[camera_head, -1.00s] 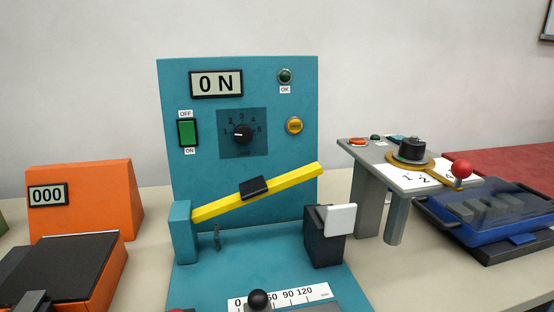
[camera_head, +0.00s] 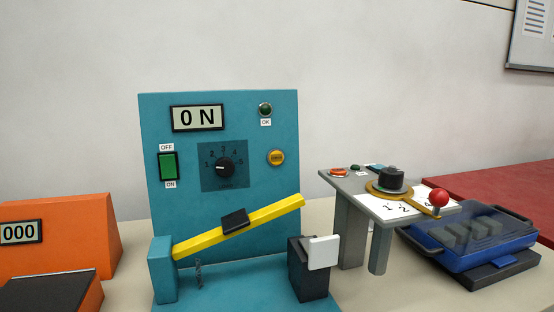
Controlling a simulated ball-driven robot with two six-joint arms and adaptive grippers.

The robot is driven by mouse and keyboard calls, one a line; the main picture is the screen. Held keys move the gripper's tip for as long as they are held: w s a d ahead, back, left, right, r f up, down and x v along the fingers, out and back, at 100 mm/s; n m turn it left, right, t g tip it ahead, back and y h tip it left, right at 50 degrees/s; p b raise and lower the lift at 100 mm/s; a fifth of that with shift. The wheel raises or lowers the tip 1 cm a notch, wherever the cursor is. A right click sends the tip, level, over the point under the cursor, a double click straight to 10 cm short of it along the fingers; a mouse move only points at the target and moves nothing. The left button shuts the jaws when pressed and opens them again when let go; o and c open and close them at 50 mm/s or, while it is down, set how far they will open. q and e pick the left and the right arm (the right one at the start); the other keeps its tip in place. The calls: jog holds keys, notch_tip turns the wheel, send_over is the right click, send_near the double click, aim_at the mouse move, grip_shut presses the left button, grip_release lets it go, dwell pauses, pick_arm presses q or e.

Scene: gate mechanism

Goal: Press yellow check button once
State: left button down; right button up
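The yellow check button (camera_head: 276,157) is round and sits on the right side of the teal upright panel (camera_head: 265,190), below the green OK lamp (camera_head: 265,110). A green switch (camera_head: 168,167) is at the left, between OFF and ON labels. A black rotary knob (camera_head: 225,167) is in the middle. A yellow gate bar (camera_head: 270,213) slopes up to the right in front of the panel. Neither of my grippers shows in the head view.
A dark post with a white plate (camera_head: 323,252) stands at the bar's right. A grey stand (camera_head: 350,230) with a red-balled lever (camera_head: 439,197) is further right, beside a blue case (camera_head: 470,240). An orange device (camera_head: 80,235) is at the left.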

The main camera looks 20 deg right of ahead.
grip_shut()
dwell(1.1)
